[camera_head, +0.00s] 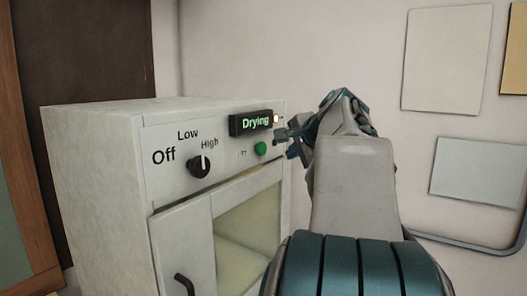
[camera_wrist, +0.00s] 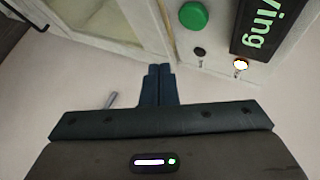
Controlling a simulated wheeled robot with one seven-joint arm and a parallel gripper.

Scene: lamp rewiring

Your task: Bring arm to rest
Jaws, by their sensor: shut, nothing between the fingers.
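My gripper (camera_head: 286,134) is in front of the right end of the cabinet's control panel, close to the green button (camera_head: 261,149). In the wrist view my gripper (camera_wrist: 160,68) has its two fingers together with nothing between them. The wrist view also shows the green button (camera_wrist: 194,16) beyond the fingertips, apart from them. The white cabinet (camera_head: 90,190) has a display (camera_head: 251,123) reading "Drying", with a small lit lamp (camera_head: 276,119) beside it. Its black knob (camera_head: 199,166) sits below the "Low" and "High" labels, with its white mark toward "High".
The cabinet's door (camera_head: 183,250) has a dark handle (camera_head: 185,284) and is beside a window (camera_head: 245,240). Pale panels (camera_head: 447,58) hang on the wall at right. A dark tube frame (camera_head: 470,246) runs low at right. The wall space above the cabinet is clear.

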